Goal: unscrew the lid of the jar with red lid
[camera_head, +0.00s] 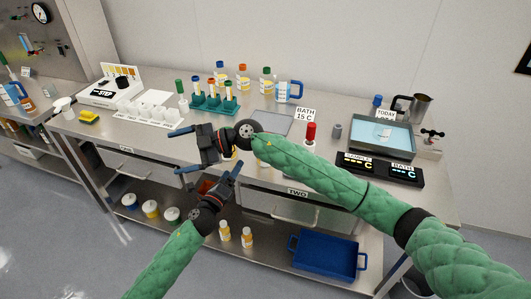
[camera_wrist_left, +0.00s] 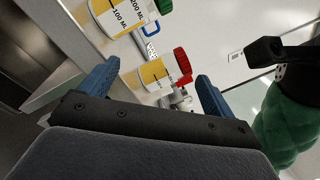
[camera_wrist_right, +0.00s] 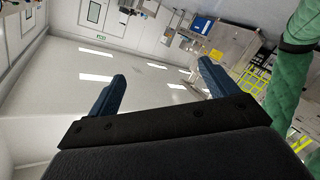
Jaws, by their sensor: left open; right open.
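In the left wrist view, a red ribbed lid (camera_wrist_left: 183,61) shows beside a pale, yellow-labelled jar (camera_wrist_left: 154,73), between and beyond my left gripper's fingers. My left gripper (camera_wrist_left: 157,83) is open and apart from it. In the head view, my left gripper (camera_head: 209,173) is open at the bench's front edge. My right gripper (camera_head: 182,151) is open and empty just above and left of it, over the bench. Its wrist view (camera_wrist_right: 160,85) shows only the room beyond its open fingers.
The test-tube rack (camera_head: 214,97), several bottles (camera_head: 265,82) and a red-capped bottle (camera_head: 311,133) stand on the bench. A water bath (camera_head: 383,152) and black displays (camera_head: 357,162) stand at right. Below are a blue tray (camera_head: 325,276) and several jars. The two grippers are close together.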

